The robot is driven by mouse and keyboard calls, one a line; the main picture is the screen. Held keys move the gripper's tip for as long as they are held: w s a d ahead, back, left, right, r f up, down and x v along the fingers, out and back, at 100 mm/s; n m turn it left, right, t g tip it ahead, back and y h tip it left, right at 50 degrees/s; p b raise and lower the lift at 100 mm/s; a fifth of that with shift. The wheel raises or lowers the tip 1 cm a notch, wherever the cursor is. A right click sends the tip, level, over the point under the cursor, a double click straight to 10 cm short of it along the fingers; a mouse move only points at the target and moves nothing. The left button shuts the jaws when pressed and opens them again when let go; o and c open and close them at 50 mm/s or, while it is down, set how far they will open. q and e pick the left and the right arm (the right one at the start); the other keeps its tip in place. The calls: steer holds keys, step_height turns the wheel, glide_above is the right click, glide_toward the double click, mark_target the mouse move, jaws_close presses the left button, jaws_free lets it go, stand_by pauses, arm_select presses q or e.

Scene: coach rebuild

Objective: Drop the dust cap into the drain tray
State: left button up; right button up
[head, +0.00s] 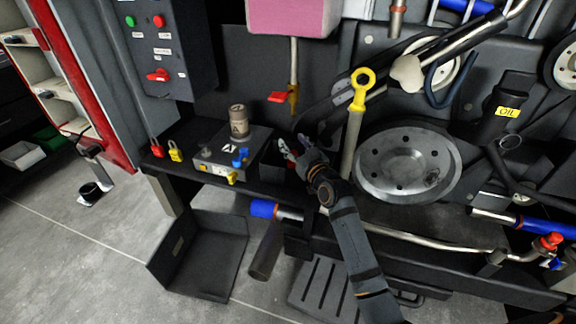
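I cannot surely make out the dust cap. A blue cap-like end (262,208) sits on a metal pipe under the bench edge, and I cannot tell whether it is that cap. A dark, low-walled open tray (205,262) on the floor at lower left looks like the drain tray; its visible floor is bare. My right gripper (292,147) is over the bench, left of the yellow-ringed handle. Small red and pale parts show at its fingertips, too small to tell whether it holds anything. My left gripper is out of view.
A control box (215,158) with a brown canister (239,122) stands on the bench (262,180) left of my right gripper. A yellow-ringed rod (353,135) and round metal plate (408,160) are close on its right. A slotted step (322,280) lies below.

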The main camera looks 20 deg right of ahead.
steer(key=shift+s, duration=0.1)
steer(key=shift+s+d, duration=0.1)
steer(key=shift+s, duration=0.25)
steer(key=s+d, duration=0.1)
steer(key=s, duration=1)
steer(key=shift+d, duration=0.35)
